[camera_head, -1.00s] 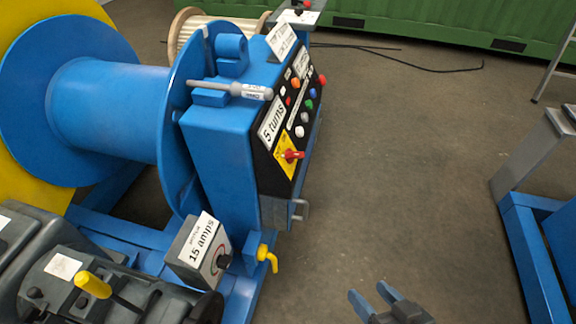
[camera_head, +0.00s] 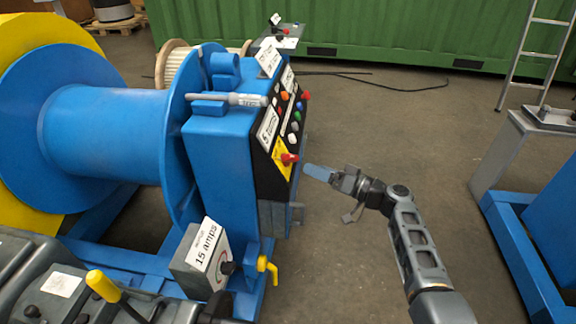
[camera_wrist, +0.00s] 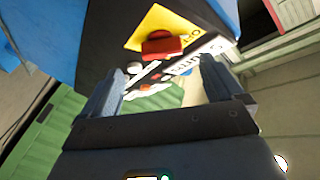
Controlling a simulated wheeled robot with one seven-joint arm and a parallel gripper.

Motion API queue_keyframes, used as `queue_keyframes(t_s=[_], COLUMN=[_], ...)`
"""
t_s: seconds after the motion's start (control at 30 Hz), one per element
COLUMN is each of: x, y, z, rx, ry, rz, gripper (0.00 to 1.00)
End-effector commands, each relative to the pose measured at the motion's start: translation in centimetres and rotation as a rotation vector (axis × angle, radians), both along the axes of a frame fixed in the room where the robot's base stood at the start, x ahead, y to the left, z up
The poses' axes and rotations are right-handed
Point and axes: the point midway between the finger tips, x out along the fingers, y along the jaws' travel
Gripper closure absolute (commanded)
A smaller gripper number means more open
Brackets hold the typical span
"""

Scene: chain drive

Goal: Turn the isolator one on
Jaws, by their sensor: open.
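The isolator is a red rotary handle (camera_head: 289,158) on a yellow plate (camera_head: 281,161), low on the black control panel of the blue machine. In the wrist view the red handle (camera_wrist: 163,46) lies ahead between the fingers, with partly readable lettering on the yellow plate (camera_wrist: 150,22). My gripper (camera_head: 318,172) is just right of the handle in the head view, its blue fingers pointing at the panel. In the wrist view my gripper (camera_wrist: 160,68) is open and empty, with a finger on each side. Contact with the handle does not show.
Several coloured buttons (camera_head: 297,116) sit on the panel above the isolator. A grey box marked 15 amps (camera_head: 205,252) and a yellow valve handle (camera_head: 268,266) are below. Open floor (camera_head: 370,120) lies to the right, before a blue-legged stand (camera_head: 520,245).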

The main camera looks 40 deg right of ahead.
Motion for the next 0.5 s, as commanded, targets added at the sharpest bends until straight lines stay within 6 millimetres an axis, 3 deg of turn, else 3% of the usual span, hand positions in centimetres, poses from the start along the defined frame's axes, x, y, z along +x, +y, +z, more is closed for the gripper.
queue_keyframes(t_s=[0.17, 0.5], x=[1.0, 5.8], y=[-0.6, 0.7], z=[0.7, 0.7], rx=[0.0, 0.0], ry=[-0.022, -0.019], rz=[0.004, 0.004], gripper=[0.05, 0.05])
